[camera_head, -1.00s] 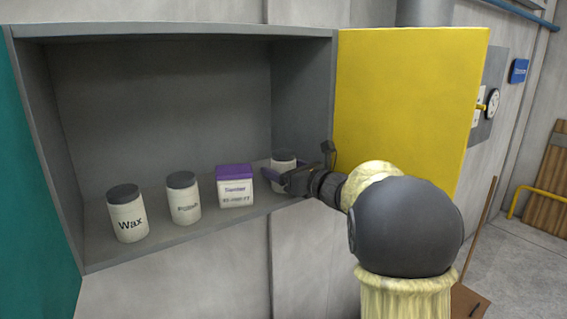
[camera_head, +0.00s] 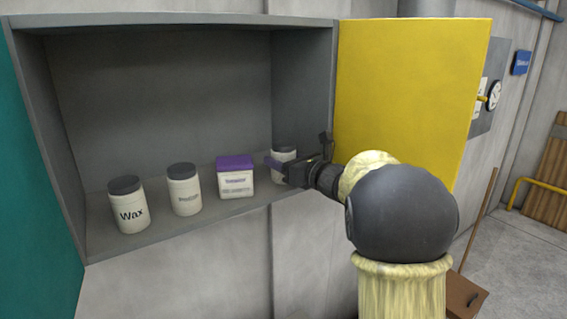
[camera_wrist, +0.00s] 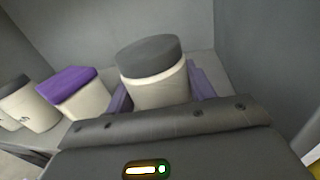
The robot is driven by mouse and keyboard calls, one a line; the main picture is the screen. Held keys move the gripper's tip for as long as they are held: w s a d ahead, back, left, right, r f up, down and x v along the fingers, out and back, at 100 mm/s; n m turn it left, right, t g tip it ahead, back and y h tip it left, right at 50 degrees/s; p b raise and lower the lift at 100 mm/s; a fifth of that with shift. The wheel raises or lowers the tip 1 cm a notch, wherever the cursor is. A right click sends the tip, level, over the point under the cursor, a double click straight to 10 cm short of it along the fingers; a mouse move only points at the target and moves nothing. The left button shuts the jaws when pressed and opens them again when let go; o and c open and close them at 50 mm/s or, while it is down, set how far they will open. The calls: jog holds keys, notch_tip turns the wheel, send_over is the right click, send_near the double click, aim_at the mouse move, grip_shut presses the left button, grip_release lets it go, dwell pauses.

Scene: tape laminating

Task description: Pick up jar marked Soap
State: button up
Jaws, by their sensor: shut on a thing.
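A white jar with a dark grey lid (camera_head: 283,153) stands at the right end of the cabinet shelf. Its label is not readable in either view. My gripper (camera_head: 279,165) is shut on this jar, with purple fingers on either side of it. In the wrist view the same jar (camera_wrist: 155,80) sits between the fingers of my gripper (camera_wrist: 160,92), and its lower part is hidden by the gripper body. I cannot tell whether the jar's base touches the shelf.
A purple-lidded box (camera_head: 235,177) stands just left of the held jar. Farther left are a second jar (camera_head: 184,190) and the Wax jar (camera_head: 129,205). The grey cabinet wall (camera_head: 302,95) and open yellow door (camera_head: 410,90) are close on the right.

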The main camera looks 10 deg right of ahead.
jog(key=shift+r, duration=0.15)
notch_tip(320, 180, up, 10)
jog(key=b, duration=0.2)
jog(key=shift+b, duration=0.35)
jog(key=shift+s, duration=0.1)
